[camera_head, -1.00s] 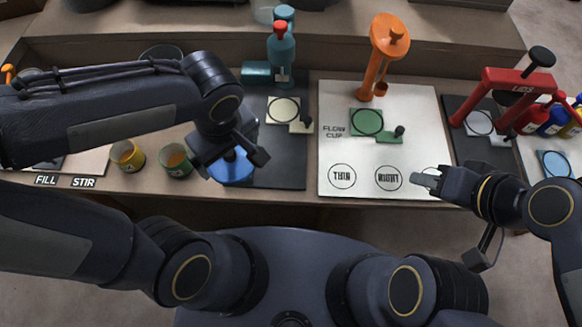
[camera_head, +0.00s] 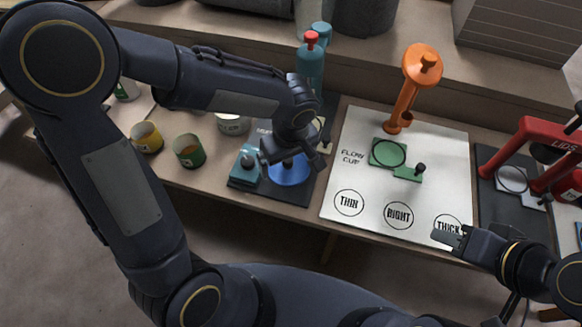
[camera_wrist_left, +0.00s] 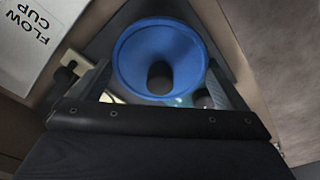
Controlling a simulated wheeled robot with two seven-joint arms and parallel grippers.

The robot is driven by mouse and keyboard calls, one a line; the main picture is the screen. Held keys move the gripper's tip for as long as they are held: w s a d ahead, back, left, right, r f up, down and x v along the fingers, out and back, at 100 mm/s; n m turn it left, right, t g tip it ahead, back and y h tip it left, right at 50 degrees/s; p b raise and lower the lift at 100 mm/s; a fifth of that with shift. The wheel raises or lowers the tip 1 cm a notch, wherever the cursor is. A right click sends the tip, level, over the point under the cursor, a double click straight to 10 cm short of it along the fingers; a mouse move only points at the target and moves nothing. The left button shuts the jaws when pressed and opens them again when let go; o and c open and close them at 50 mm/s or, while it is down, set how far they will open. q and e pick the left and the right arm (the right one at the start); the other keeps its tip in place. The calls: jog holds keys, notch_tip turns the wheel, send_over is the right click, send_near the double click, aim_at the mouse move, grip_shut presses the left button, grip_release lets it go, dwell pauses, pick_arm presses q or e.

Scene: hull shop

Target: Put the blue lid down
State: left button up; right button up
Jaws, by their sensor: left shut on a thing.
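The blue lid (camera_head: 290,175) is round and hangs at my left gripper (camera_head: 291,160), over the front part of a dark mat (camera_head: 268,196). The gripper is shut on it from above, and the arm hides its far side. In the left wrist view the blue lid (camera_wrist_left: 135,60) faces the camera, with a dark knob at its middle. I cannot tell whether the lid touches the mat. My right gripper (camera_head: 447,237) is empty beside the "THICK" circle of the white board; its finger gap is not clear.
A teal block with a dark knob (camera_head: 244,168) stands just left of the lid.

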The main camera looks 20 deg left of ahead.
aim_at(291, 167)
pick_arm(q)
jog(key=shift+w+d+f, duration=0.2)
jog(key=shift+w+f, duration=0.5)
jog(key=shift+f, duration=0.2)
jog(key=shift+f+b, duration=0.55)
jog(key=shift+f, duration=0.95)
jog(key=shift+f, duration=0.15)
jog(key=o, duration=0.6)
